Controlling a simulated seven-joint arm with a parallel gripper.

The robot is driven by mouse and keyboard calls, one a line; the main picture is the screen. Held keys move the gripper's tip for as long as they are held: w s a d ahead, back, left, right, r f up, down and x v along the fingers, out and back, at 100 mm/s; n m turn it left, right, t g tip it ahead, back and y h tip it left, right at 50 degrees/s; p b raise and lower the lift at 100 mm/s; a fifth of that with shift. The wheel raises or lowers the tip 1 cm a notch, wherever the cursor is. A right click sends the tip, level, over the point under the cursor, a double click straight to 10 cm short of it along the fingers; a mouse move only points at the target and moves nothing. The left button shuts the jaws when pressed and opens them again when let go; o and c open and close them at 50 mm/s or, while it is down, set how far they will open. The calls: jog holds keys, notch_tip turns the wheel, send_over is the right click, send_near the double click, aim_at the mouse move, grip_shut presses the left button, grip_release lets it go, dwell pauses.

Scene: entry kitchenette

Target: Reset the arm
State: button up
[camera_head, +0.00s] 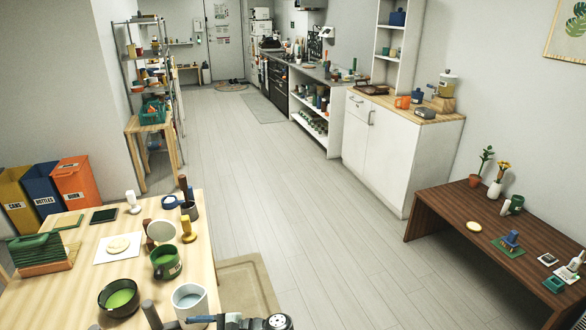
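Part of my arm shows at the bottom edge, as a dark rounded joint with a lighter housing. My gripper (205,319) seems to be the narrow blue-grey end pointing left from it, just by the grey mug (189,300) on the light wooden table (75,290). The frame cuts it off low, so its fingers and any object in them cannot be made out. I cannot tell whether it touches the mug.
A green mug (166,262), a dark bowl with green contents (119,298) and several small items crowd the table. Colored bins (75,182) stand behind it. A dark brown table (470,205) is at right, a white cabinet (385,150) behind it. The middle floor is clear.

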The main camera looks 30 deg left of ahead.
jog(key=w+d+f+n+t+h, duration=0.15)
jog(key=w+d+f+h, duration=0.3)
jog(key=d+f, duration=0.85)
jog(key=w+d+f+t+h, duration=0.25)
jog(key=w+d+f, duration=0.35)
jog(key=d+f, duration=0.7)
jog(key=s+d+f+n+g+h, duration=0.1)
jog(key=s+d+f, duration=0.3)
jog(key=d, duration=0.6)
jog(key=s+d+f+n+g+h, duration=0.1)
jog(key=s+d+f+h, duration=0.3)
jog(key=d, duration=0.7)
jog(key=s+d+f+n+g+h, duration=0.1)
jog(key=s+d+f, duration=0.4)
jog(key=d, duration=0.5)
jog(key=shift+s+d+f+n+g+h, duration=0.15)
jog(key=shift+d+f+n+g+h, duration=0.15)
jog(key=shift+f+n+h, duration=0.4)
jog(key=shift+r, duration=0.15)
